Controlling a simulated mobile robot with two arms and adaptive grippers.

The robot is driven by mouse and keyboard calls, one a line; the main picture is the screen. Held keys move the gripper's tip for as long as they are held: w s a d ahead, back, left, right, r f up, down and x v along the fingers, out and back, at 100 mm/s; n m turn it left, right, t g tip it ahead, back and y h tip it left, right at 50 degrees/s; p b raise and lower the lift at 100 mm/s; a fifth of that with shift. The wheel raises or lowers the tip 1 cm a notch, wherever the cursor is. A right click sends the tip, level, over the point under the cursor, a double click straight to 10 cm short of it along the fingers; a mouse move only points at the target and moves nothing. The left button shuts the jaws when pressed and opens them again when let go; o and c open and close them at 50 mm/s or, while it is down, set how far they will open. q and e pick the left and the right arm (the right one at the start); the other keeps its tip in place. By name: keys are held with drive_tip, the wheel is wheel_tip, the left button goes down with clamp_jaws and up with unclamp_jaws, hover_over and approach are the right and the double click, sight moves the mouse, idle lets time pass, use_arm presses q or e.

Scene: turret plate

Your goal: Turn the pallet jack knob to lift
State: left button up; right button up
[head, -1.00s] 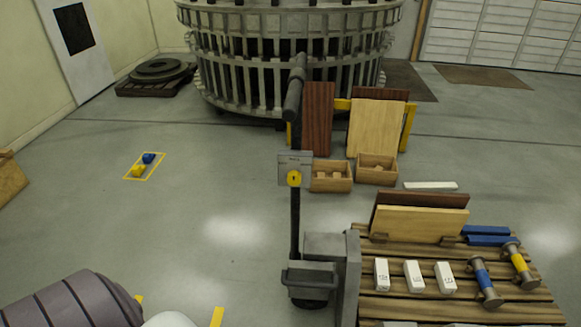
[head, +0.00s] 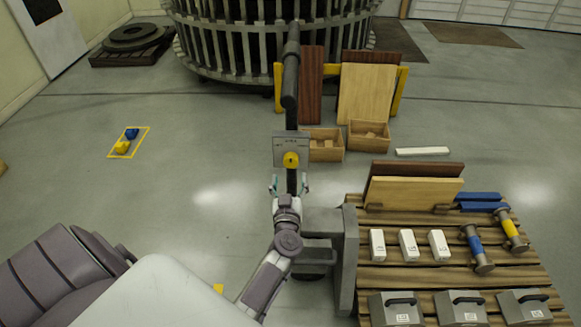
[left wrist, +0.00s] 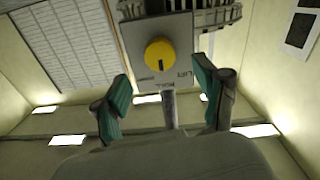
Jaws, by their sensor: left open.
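The pallet jack (head: 350,250) stands with its dark upright handle (head: 291,95) at the middle of the head view. A grey plate (head: 277,150) on the handle carries the yellow round knob (head: 291,160). In the left wrist view the knob (left wrist: 160,54) faces me, its dark mark pointing down, with "LIFT" and another word lettered on the plate (left wrist: 183,85). My left gripper (head: 289,184) is open and empty just below the knob. Its teal-padded fingers (left wrist: 163,98) are spread either side of the handle post in the picture, apart from the knob. My right gripper is not in view.
The jack's wooden pallet (head: 420,275) bears boards, white blocks, grey weights and rollers at the right. Behind stand wooden boxes (head: 325,150), leaning panels (head: 365,95) and a large round metal cage (head: 250,50). Floor is clear at the left, around a yellow-outlined square (head: 128,142).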

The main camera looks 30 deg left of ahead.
sight(291, 164)
use_arm(q)
drive_tip(key=b+x, duration=0.1)
drive_tip(key=x, duration=0.5)
drive_tip(key=shift+f+b, duration=0.1)
drive_tip(key=shift+b, duration=0.3)
drive_tip(key=shift+w+a, duration=0.2)
drive_tip(key=shift+w, duration=0.15)
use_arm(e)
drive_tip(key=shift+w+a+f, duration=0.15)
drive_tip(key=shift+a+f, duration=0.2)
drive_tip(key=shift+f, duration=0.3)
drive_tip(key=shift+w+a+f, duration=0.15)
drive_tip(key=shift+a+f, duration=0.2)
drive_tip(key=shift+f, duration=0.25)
